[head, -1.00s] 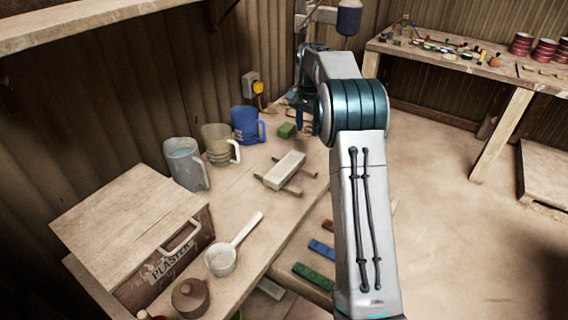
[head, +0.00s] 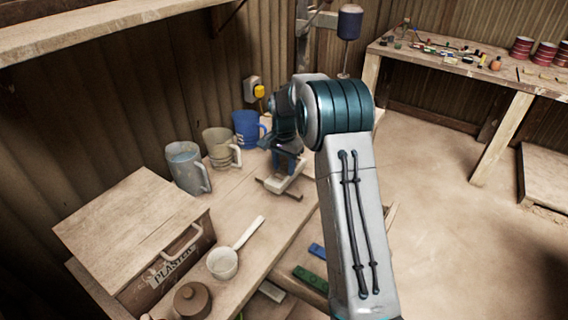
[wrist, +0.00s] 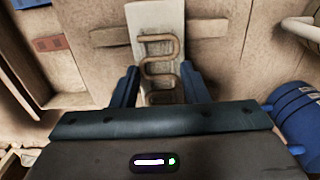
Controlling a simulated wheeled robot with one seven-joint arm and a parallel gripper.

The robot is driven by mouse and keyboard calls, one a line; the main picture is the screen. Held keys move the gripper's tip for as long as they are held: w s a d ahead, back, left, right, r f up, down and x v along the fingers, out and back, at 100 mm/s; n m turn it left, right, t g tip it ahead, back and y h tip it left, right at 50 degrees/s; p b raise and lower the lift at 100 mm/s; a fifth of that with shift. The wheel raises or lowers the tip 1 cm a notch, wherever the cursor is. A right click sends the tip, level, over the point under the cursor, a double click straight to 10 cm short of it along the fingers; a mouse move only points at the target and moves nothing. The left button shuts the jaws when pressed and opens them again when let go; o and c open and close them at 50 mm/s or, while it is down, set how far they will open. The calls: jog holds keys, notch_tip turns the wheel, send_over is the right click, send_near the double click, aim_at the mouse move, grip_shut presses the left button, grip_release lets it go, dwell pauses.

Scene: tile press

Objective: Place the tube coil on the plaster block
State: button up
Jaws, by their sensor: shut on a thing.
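The tube coil (wrist: 160,68) is a copper-coloured tube bent in a zigzag. In the wrist view it is between the two fingers of my gripper (wrist: 160,76), which is shut on it. The plaster block (wrist: 157,14) is a pale, long block directly beneath the coil, running away from my gripper. In the head view my gripper (head: 288,162) is over the back part of the plaster block (head: 277,184), which rests on dark strips on the bench. The coil is hidden by the arm there. I cannot tell whether the coil touches the block.
A blue jug (head: 246,128), a beige jug (head: 219,148) and a grey jug (head: 186,167) stand along the wall, left of my gripper. A white scoop (head: 223,263) and a plaster box (head: 130,225) are nearer. Green and blue strips (head: 310,277) lie lower right.

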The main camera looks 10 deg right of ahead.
jog(key=shift+f, duration=0.2)
jog(key=o, duration=1)
jog(key=shift+c, duration=0.2)
jog(key=shift+r, duration=0.1)
